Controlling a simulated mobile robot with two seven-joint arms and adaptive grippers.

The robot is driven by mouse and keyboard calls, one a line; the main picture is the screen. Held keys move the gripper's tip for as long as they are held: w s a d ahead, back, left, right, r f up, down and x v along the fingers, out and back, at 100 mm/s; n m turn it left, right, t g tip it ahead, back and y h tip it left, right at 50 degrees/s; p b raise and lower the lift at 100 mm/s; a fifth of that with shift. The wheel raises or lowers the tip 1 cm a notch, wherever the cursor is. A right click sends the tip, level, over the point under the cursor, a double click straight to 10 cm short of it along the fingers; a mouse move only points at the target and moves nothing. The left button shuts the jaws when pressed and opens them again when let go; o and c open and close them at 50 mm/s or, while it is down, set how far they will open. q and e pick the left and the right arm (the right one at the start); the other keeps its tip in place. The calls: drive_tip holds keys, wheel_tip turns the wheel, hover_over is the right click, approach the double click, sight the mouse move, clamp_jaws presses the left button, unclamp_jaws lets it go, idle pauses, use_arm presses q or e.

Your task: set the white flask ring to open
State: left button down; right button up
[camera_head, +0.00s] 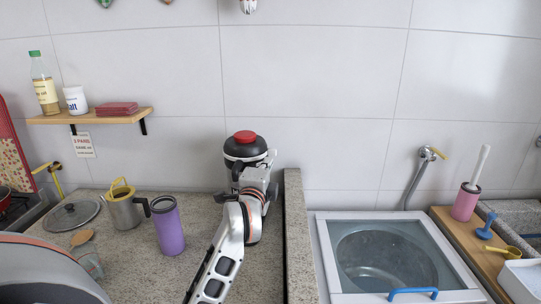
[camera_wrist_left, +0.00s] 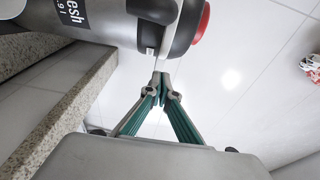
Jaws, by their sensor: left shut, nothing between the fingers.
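The flask (camera_head: 245,149) stands on the granite counter by the wall, with a black top and a red button (camera_head: 245,136). My left gripper (camera_head: 258,176) and arm are in front of it and hide most of its body. In the left wrist view the flask (camera_wrist_left: 100,18) lies across the top, with the red button (camera_wrist_left: 200,24) at its right end. There my left gripper (camera_wrist_left: 160,76) is shut and empty, its green-lined fingers meeting just beside the flask top, close to a small white tab (camera_wrist_left: 150,51). I cannot tell whether they touch. The ring's setting is unclear. My right gripper is not in view.
A purple mug (camera_head: 169,228), a metal watering can (camera_head: 122,209) and a glass lid (camera_head: 72,216) stand left on the counter. A raised granite edge (camera_head: 298,235) runs right of the flask. A glass-topped washer (camera_head: 330,265) lies beyond. A shelf (camera_head: 100,116) hangs upper left.

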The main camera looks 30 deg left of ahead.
sight(273, 153)
use_arm(q)
drive_tip(key=x, duration=0.4)
drive_tip(key=shift+p, duration=0.4)
drive_tip(key=shift+w+a, duration=0.1)
drive_tip(key=shift+w, duration=0.3)
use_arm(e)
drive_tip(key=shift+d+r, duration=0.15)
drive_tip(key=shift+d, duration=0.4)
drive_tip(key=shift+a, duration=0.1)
